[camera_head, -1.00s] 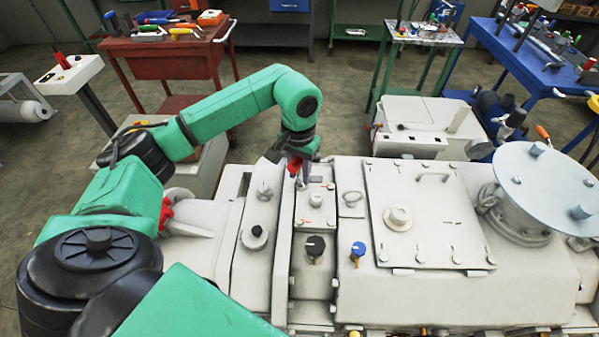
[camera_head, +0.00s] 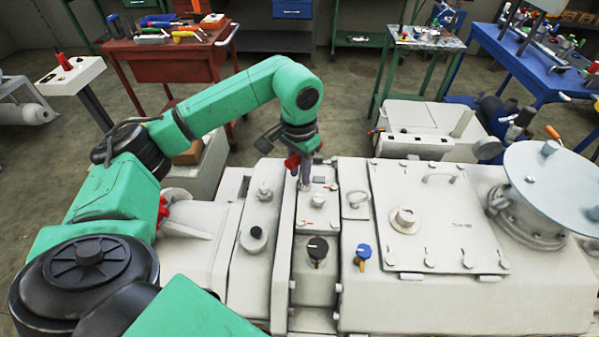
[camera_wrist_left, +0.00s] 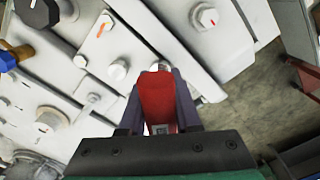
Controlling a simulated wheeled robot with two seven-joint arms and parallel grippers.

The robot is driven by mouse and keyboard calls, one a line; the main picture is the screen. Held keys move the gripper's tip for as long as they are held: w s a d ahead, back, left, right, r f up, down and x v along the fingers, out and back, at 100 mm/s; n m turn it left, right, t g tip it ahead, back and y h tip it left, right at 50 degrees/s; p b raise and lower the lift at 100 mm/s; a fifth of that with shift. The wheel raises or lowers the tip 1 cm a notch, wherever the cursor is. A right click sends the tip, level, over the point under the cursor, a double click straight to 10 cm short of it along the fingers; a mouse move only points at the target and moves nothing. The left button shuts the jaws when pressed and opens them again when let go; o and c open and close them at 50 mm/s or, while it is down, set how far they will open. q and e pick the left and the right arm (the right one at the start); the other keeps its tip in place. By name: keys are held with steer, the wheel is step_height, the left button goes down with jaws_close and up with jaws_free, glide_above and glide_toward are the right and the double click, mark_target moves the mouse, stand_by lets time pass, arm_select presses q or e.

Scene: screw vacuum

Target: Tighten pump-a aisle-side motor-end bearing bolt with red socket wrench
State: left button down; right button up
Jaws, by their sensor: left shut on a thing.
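My left gripper (camera_head: 304,179) points down over the pale pump housing (camera_head: 455,290), shut on the red socket wrench (camera_head: 292,161). In the left wrist view the wrench (camera_wrist_left: 158,98) sits between the dark fingers, over the pale housing. Its working end is mostly hidden, so I cannot tell whether it touches a bolt. Which is the aisle-side motor-end bearing bolt is not clear. My right gripper is not in view.
A handled cover (camera_head: 440,225) and a round grey disc (camera_head: 555,185) lie to the right.

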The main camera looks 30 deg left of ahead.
arm_select(q)
steer(key=shift+s+d+f, duration=0.1)
steer(key=shift+f, duration=0.05)
step_height(320, 180, up, 2)
steer(key=shift+p, duration=0.7)
steer(key=shift+r+p, duration=1.05)
steer(key=shift+r, duration=0.6)
steer(key=shift+f, duration=0.1)
